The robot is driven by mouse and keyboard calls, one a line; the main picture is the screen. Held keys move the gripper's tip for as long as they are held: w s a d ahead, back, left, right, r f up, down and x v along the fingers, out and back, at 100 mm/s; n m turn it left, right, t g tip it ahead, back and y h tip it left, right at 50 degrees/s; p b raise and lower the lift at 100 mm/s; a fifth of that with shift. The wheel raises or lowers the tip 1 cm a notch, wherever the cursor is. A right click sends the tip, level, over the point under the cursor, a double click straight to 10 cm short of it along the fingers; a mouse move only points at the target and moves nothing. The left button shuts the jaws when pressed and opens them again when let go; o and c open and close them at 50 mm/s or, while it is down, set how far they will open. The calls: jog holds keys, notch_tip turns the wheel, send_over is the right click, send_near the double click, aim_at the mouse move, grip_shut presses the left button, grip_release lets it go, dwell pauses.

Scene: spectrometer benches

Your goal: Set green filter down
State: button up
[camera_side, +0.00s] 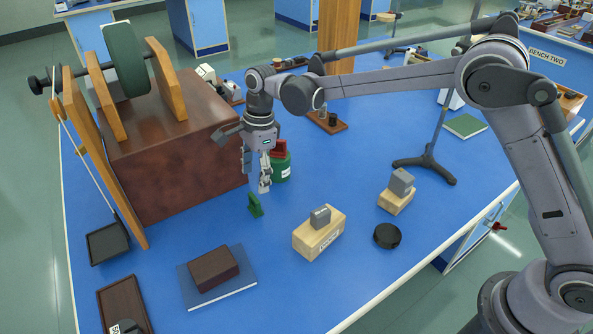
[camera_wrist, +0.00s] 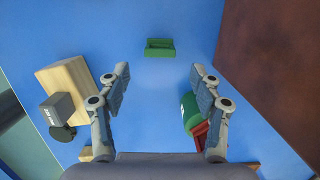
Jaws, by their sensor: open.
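The green filter (camera_side: 255,206) is a small, dark green piece resting on the blue bench top, just in front of my gripper. In the wrist view the green filter (camera_wrist: 160,47) shows whole, past the fingertips and centred between them. My gripper (camera_side: 256,181) points down above the bench, with its fingers apart and nothing between them. Both fingers also show in the wrist view, my gripper (camera_wrist: 160,75) spread wide. The filter appears clear of both fingers.
A green canister (camera_side: 281,168) with a red block (camera_side: 278,149) stands close behind my gripper. A large brown box (camera_side: 180,160) with a wheel is at left. Wooden blocks (camera_side: 318,236) with grey pieces stand at right. A brown block (camera_side: 214,269) lies on a blue book in front.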

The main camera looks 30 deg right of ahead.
jog(key=s+d+r+n+t, duration=0.4)
jog(key=s+d+r+n, duration=0.5)
jog(key=s+d+r, duration=0.4)
jog(key=s+d+f+n+t+h, duration=0.1)
jog(key=s+d+f+n+t, duration=0.2)
jog(key=s+d+n, duration=0.6)
jog(key=s+f, duration=0.1)
jog(key=s, duration=0.1)
jog(key=shift+s+d+h, duration=0.2)
jog(key=shift+s+h, duration=0.2)
jog(key=shift+f, duration=0.1)
dwell(0.3)
